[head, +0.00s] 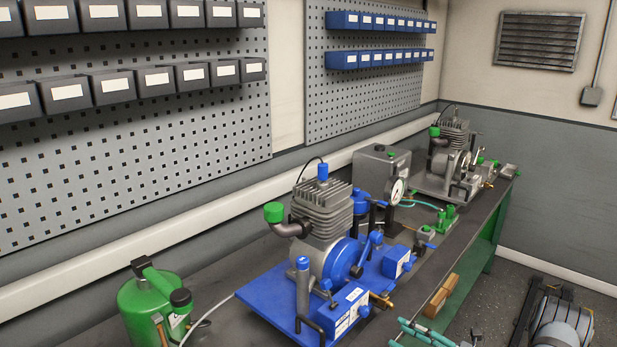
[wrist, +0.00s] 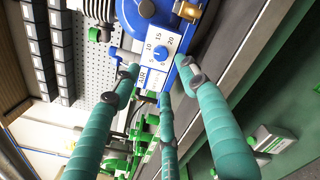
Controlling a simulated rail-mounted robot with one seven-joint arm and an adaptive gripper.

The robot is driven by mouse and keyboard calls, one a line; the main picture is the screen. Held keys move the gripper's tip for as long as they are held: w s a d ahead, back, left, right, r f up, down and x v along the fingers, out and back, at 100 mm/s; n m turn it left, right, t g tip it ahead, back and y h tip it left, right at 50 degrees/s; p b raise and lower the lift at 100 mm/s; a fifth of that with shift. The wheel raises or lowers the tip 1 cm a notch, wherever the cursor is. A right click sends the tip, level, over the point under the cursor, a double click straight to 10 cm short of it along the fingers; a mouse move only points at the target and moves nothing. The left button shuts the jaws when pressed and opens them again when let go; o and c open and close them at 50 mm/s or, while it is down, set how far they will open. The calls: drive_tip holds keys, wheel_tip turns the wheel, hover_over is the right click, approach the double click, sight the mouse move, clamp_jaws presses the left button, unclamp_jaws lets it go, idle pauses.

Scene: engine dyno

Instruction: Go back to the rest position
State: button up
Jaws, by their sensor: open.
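My gripper (wrist: 158,78) has three teal fingers. They are spread apart in the wrist view, with nothing held between them. A blue box (wrist: 178,72) with a numbered dial (wrist: 147,37) and an AIR label shows beyond the fingertips. I cannot tell the exact gap between them. In the head view, part of my gripper (head: 424,334) shows at the bottom edge, in front of the bench and right of the blue-based engine (head: 322,215). The rest of my arm is out of that picture.
A green canister (head: 150,308) stands at the bench's front left. A grey box (head: 382,172), a pressure gauge (head: 397,191) and a second engine (head: 452,160) stand farther back. Open floor (head: 510,270) lies right of the bench.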

sight(367, 314)
drive_tip(key=x, duration=1)
drive_tip(key=shift+w+f, duration=0.1)
drive_tip(key=shift+w, duration=0.05)
